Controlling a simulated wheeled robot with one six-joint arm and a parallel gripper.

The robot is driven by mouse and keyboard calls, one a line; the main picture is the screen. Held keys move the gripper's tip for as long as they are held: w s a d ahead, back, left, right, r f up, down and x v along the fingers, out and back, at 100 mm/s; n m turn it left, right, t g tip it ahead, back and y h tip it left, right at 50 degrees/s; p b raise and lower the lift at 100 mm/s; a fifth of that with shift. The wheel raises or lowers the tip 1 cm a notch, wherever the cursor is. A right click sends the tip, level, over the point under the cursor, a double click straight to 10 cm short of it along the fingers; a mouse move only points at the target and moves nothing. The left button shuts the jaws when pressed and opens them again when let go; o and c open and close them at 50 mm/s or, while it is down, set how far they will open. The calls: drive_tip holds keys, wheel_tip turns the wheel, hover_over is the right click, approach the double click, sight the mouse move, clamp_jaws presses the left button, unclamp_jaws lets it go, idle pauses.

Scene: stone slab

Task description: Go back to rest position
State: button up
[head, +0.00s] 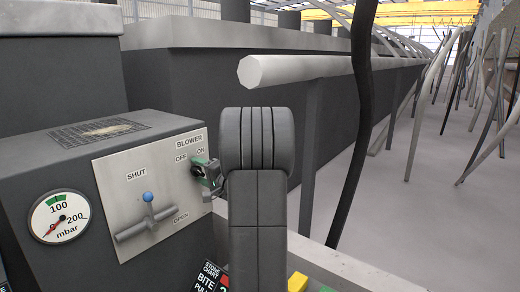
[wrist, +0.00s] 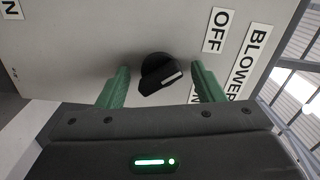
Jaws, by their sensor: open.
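My gripper (wrist: 160,68) is open, its two green fingers on either side of the black blower knob (wrist: 158,72) in the wrist view. A gap shows between the knob and each finger. The knob's white mark is on its right side, toward the OFF (wrist: 218,30) and partly hidden ON labels; which one it points at is not clear. In the head view my gripper (head: 207,172) is at the BLOWER switch on the pale panel (head: 150,205), and my arm hides part of the panel's right side.
A round pressure gauge (head: 60,217) is further left. A pale pipe (head: 300,68) and a dark bent pole (head: 362,110) stand behind my arm.

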drive_tip(key=shift+m+p, duration=3.5)
drive_tip(key=shift+p, duration=5.85)
drive_tip(key=m+p, duration=0.1)
drive_tip(key=p, duration=0.1)
drive_tip(key=shift+p, duration=0.35)
drive_tip(key=shift+f, duration=0.2)
drive_tip(key=shift+s+p, duration=0.1)
drive_tip(key=shift+p, duration=0.25)
